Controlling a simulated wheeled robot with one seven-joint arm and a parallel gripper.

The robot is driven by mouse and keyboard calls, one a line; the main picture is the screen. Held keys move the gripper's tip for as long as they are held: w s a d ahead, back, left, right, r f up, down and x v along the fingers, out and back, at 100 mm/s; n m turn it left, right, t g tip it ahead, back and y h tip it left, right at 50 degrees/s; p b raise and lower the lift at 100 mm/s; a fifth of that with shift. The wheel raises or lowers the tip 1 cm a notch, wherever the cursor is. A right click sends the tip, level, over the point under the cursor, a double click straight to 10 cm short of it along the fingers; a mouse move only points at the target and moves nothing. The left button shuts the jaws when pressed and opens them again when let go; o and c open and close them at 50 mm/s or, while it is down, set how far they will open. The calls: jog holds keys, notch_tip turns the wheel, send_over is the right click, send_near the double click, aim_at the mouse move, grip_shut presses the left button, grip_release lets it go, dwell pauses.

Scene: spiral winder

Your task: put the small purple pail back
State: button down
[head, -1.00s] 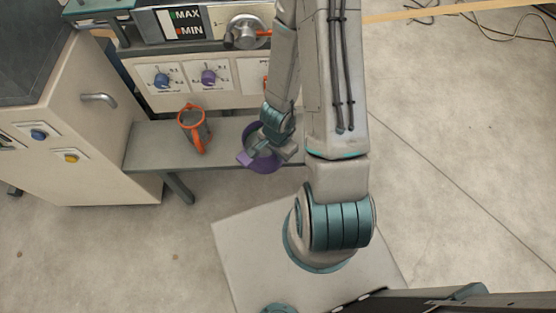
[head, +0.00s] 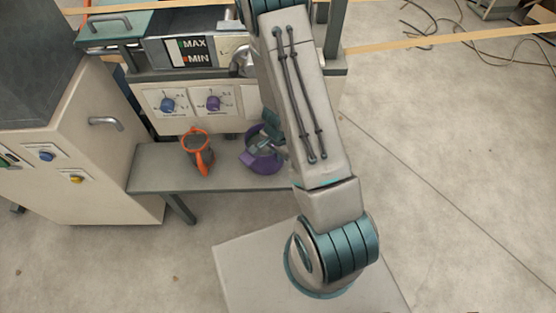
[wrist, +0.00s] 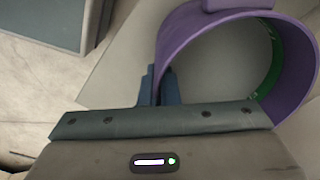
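The small purple pail (head: 262,164) is over the low grey bench in the head view, partly hidden by my gripper and arm. I cannot tell if it touches the bench. My gripper (head: 266,142) also shows at the pail in the head view.
Behind is a machine panel with a blue knob (head: 167,104) and a purple knob (head: 213,103). A cabinet (head: 110,165) stands at left.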

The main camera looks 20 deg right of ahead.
jog(key=shift+f+b, duration=0.55)
jog(key=shift+f, duration=0.25)
jog(key=c, duration=2.1)
grip_release()
jog(key=shift+f, duration=0.1)
jog(key=o, duration=0.4)
